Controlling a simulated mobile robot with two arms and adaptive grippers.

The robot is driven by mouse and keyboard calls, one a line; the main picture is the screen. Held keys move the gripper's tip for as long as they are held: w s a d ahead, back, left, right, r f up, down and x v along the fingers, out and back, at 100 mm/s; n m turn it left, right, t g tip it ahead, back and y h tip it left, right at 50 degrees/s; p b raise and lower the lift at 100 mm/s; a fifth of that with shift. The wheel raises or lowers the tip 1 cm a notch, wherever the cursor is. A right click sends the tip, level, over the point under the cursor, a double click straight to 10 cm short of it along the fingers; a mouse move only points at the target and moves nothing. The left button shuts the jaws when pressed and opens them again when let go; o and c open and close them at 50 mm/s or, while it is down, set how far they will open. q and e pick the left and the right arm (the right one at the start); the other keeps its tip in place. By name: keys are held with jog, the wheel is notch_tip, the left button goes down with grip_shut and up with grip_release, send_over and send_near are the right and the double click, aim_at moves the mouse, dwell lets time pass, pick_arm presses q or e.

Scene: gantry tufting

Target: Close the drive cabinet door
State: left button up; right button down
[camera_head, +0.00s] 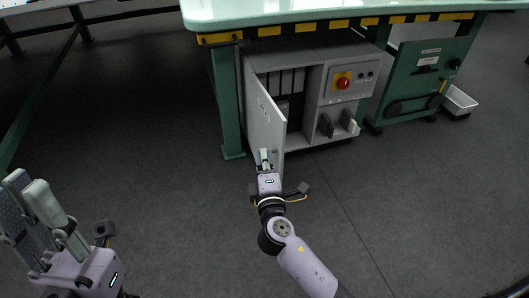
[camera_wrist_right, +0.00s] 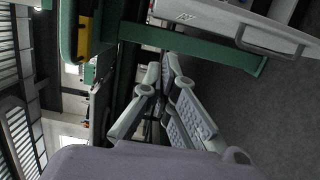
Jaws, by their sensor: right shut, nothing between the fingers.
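The drive cabinet (camera_head: 315,85) is a grey box under the green table. Its door (camera_head: 263,112) stands open, swung out towards me from the cabinet's left side. My right gripper (camera_head: 264,152) is shut and empty, at the lower part of the door near its free edge. I cannot tell whether it touches the door. The right wrist view shows its closed fingers (camera_wrist_right: 166,62), with a grey panel with a bar handle (camera_wrist_right: 270,42) at upper right. My left gripper (camera_head: 28,182) is at lower left, far from the door, with its fingers apart and empty.
The green table (camera_head: 330,12) has a yellow-black striped edge and a leg (camera_head: 226,105) left of the door. A red knob (camera_head: 343,84) is on the cabinet's front. A green cart (camera_head: 415,80) and a white bin (camera_head: 460,100) stand to the right. The floor in front is clear.

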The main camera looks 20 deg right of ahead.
jog(key=w+d+b, duration=0.2)
jog(key=w+d, duration=0.3)
jog(key=w, duration=0.4)
jog(key=shift+w+d, duration=0.2)
jog(key=shift+d, duration=0.05)
jog(key=shift+d, duration=0.1)
